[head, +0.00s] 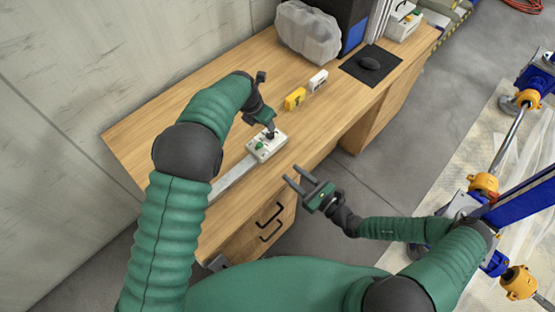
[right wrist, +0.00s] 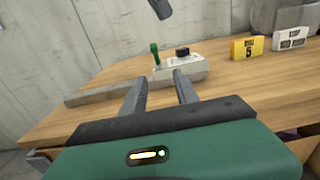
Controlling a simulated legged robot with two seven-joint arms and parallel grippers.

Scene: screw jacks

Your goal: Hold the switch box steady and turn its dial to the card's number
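The switch box (head: 262,152) is white and stands on the wooden bench, with a green lever and a black dial on top. In the right wrist view the box (right wrist: 198,72) shows ahead of my fingers, with the green lever (right wrist: 155,53) at left and the black dial (right wrist: 182,51) at right. The yellow card (right wrist: 248,49) reads 5; it also shows in the head view (head: 295,99). My right gripper (head: 296,175) is open and empty, in front of the bench edge, apart from the box. My left gripper (head: 266,118) points down over the box; its fingers are mostly hidden.
A grey metal bar (head: 232,178) lies by the box's left side. A small white block (head: 318,80) stands beyond the card. A wrapped grey bundle (head: 308,33) and a black mat (head: 371,66) with a mouse are farther back. The bench's left part is clear.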

